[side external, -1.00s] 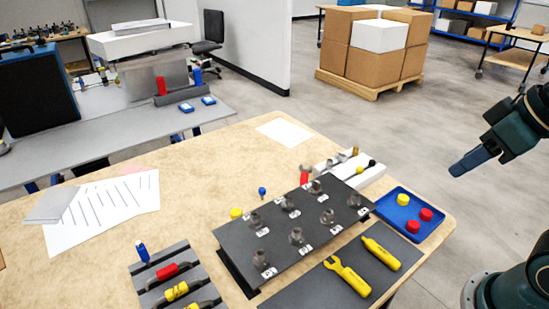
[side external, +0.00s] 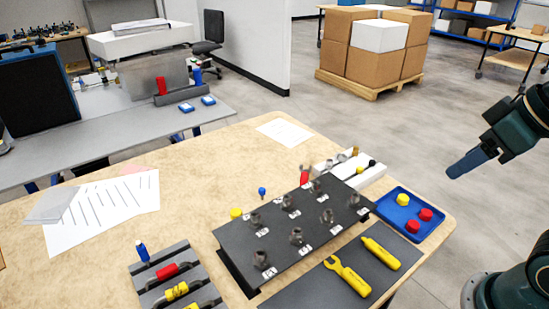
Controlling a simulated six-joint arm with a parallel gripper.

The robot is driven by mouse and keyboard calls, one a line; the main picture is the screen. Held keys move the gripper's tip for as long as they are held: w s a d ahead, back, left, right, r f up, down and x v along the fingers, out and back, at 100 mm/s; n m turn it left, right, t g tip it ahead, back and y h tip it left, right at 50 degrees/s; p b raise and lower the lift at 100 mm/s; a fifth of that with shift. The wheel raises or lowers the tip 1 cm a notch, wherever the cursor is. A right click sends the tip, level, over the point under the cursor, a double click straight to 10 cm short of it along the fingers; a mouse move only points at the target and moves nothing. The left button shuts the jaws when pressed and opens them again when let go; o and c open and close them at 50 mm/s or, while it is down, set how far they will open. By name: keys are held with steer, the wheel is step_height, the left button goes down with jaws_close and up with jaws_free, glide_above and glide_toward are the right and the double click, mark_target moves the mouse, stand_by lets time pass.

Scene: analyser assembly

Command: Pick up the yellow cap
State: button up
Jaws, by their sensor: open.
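A yellow cap (side external: 402,199) sits in the blue tray (side external: 431,232) at the right of the wooden table, with two red caps (side external: 419,220) beside it. Another small yellow piece (side external: 236,213), perhaps also a cap, is at the back left edge of the black panel (side external: 240,250). My gripper (side external: 458,171) is up in the air right of the table, above and to the right of the tray. It is apart from all the caps and holds nothing that I can see. The gap between its fingers is hard to make out from this side.
The black panel carries several metal fittings with white labels. A dark mat with two yellow tools (side external: 347,275) lies in front of the tray. A white block (side external: 372,176) with small parts stands behind it. A rack (side external: 175,270) with coloured parts is at the front left.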

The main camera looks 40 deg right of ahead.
steer(key=w+a+n+g+y, duration=0.1)
steer(key=w+a+n, duration=0.25)
steer(key=w, duration=0.85)
steer(key=w+a+n+g+y, duration=0.1)
steer(key=w+a+n, duration=0.25)
steer(key=w, duration=0.85)
steer(key=w+a+f+n+g+y, duration=0.1)
steer(key=w+a+f+n, duration=0.2)
steer(key=w+f, duration=0.5)
steer(key=w+a+f+n+y, duration=0.1)
steer(key=w+a+f+n, duration=0.2)
steer(key=w+a+f, duration=0.2)
steer(key=w+f, duration=0.3)
steer(key=f, duration=0.4)
steer(key=shift+a+f+n+g, duration=0.2)
steer(key=shift+n+g, duration=0.1)
steer(key=shift+g, duration=0.1)
steer(key=shift+w, duration=0.1)
glide_toward(236, 214)
steer(key=shift+w+a+f, duration=0.1)
steer(key=shift+w+f, duration=0.2)
steer(key=shift+f, duration=0.45)
steer(key=shift+w+f, duration=0.3)
steer(key=shift+f, duration=0.5)
